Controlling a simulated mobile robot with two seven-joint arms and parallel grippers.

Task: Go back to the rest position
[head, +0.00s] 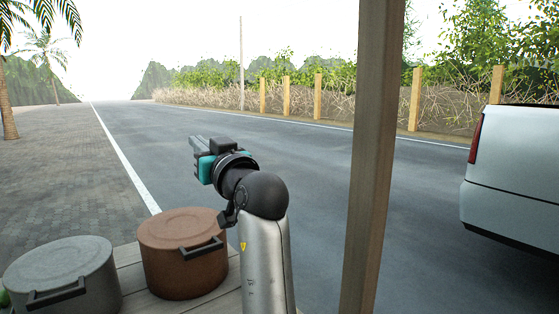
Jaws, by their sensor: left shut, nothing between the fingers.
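My left gripper (194,144) is raised in the middle of the head view, at the end of my silver and black arm. Its fingers point left and away, and they are shut with nothing between them. It is in the air above and beyond the brown pot, apart from it. My right gripper does not show.
A lidded brown pot (180,270) and a lidded grey pot (62,284) stand on a wooden surface (131,277) at lower left. A wooden post (370,160) rises right of my arm. A white vehicle (515,170) is on the road (300,150) at right.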

